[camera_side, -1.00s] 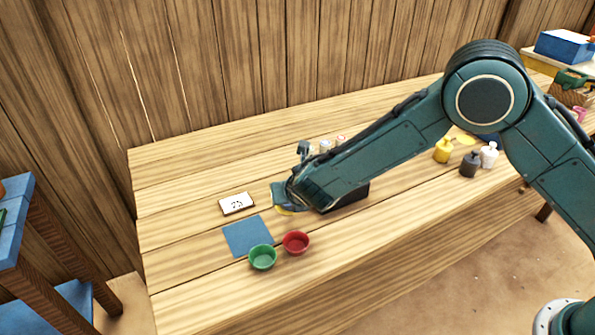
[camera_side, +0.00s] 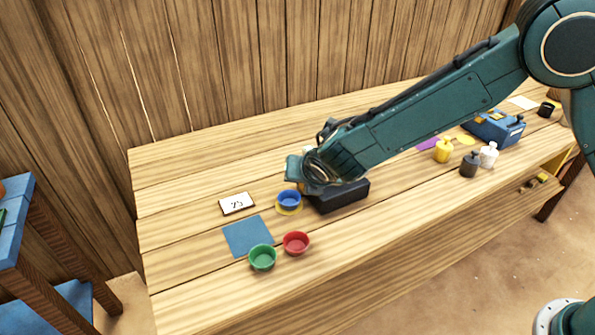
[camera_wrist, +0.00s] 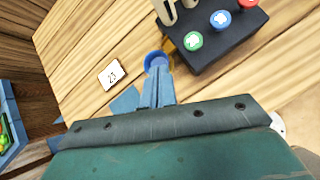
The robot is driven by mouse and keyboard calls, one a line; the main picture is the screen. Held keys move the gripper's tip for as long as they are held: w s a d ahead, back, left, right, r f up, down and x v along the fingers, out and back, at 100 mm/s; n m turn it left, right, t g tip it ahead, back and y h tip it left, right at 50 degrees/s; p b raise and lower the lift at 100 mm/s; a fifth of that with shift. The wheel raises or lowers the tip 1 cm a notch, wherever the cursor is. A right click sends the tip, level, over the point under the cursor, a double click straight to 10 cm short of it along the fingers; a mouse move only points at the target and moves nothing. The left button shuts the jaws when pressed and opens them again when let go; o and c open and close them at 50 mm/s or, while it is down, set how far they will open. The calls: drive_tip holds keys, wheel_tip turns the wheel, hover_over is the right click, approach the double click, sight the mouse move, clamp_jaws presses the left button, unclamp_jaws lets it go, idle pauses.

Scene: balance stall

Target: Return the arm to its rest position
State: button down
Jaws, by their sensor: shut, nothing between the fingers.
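My gripper (camera_wrist: 158,85) shows in the wrist view with its blue fingers together and nothing between them. In the side view my gripper (camera_side: 294,168) is partly hidden by my wrist and hangs above the table near the black block. A blue bowl (camera_side: 289,197) sits on a yellow disc (camera_side: 287,210) just below and left of my wrist. The blue bowl also shows in the wrist view (camera_wrist: 153,57), beyond the fingertips and apparently apart from them.
A black block (camera_side: 345,197) with coloured weights stands under my wrist. Bottles (camera_side: 469,165) and a blue box (camera_side: 497,127) stand to the right.

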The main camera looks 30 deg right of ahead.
drive_tip(key=s+d+r+m+g+y, duration=0.1)
drive_tip(key=s+d+r+m+g, duration=0.1)
drive_tip(key=s+d+r+m, duration=1.45)
drive_tip(key=s+d+m, duration=0.1)
drive_tip(key=s+m, duration=0.5)
drive_tip(key=s+d+r+m+y, duration=0.1)
drive_tip(key=s+d+r+m, duration=0.1)
drive_tip(key=s+m, duration=0.6)
drive_tip(key=s+d, duration=0.1)
drive_tip(key=s, duration=0.3)
drive_tip(key=shift+s+d+r+g, duration=0.15)
drive_tip(key=shift+d+r+g, duration=0.25)
